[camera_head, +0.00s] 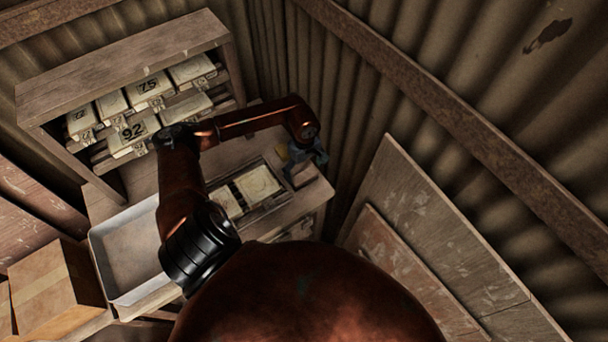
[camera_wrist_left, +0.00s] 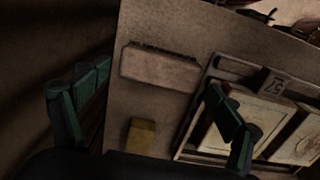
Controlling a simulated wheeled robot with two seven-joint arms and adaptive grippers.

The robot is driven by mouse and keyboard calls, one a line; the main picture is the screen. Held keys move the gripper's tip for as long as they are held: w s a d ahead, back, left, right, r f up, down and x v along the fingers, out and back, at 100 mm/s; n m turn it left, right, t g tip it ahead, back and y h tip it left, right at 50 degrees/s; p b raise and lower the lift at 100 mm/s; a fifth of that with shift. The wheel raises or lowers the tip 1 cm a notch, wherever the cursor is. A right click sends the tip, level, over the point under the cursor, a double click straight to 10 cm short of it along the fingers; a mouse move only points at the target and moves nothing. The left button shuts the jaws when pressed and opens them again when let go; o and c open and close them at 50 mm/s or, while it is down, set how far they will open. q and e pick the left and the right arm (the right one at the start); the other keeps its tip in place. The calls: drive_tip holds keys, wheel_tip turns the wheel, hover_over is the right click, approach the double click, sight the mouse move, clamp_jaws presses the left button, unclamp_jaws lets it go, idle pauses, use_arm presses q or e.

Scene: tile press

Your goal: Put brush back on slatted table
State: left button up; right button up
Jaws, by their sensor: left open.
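The brush looks like a pale brown block with a dark bristly edge; this block (camera_wrist_left: 160,68) lies on the wooden table (camera_wrist_left: 135,100) near its edge in the left wrist view. In the head view the block (camera_head: 304,176) is partly hidden under my left gripper (camera_head: 306,160). My left gripper is open, with its green fingers apart on either side of the block in the left wrist view and nothing held between them. Whether a finger touches the block I cannot tell. Slats in the table top are not clear. My right gripper is out of view.
A yellow block (camera_wrist_left: 140,138) lies beside the brush. A frame with pale tiles (camera_head: 258,184) is right next to them. A shelf (camera_head: 120,62) holds numbered tiles, and a metal tray (camera_head: 132,250) sits at left. A corrugated wall (camera_head: 345,100) stands close behind the gripper.

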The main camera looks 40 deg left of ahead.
sight(304, 175)
use_arm(q)
wheel_tip(304, 175, up, 8)
drive_tip(key=shift+r, duration=0.15)
idle(0.3)
